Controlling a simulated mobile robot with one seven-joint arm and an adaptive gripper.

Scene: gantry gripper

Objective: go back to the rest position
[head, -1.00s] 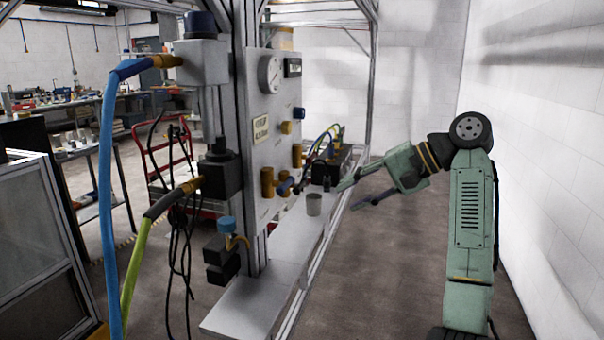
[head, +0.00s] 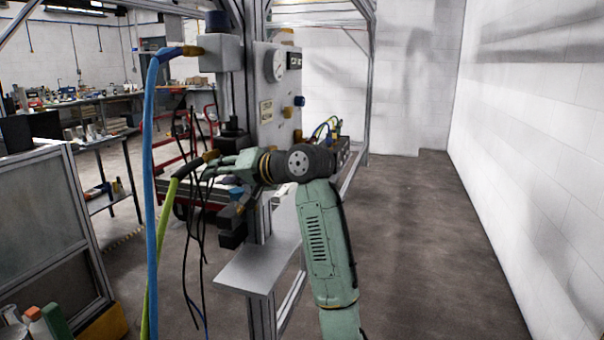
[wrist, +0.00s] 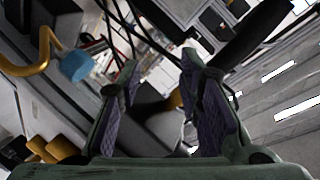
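My gripper (head: 212,168) is at the end of my green arm and points left, in front of the gantry's upright panel. In the head view its fingers overlap the hanging black cables and the green hose (head: 164,215). In the wrist view my gripper (wrist: 158,72) shows two fingers spread apart with nothing held between them. Dark cables (wrist: 118,30) show beyond the fingertips. I cannot tell whether the fingers touch the cables.
The panel carries a gauge (head: 275,65) and brass fittings. A blue hose (head: 149,200) hangs at the left. A blue-capped valve (wrist: 75,66) is close by in the wrist view. The floor on the right is clear.

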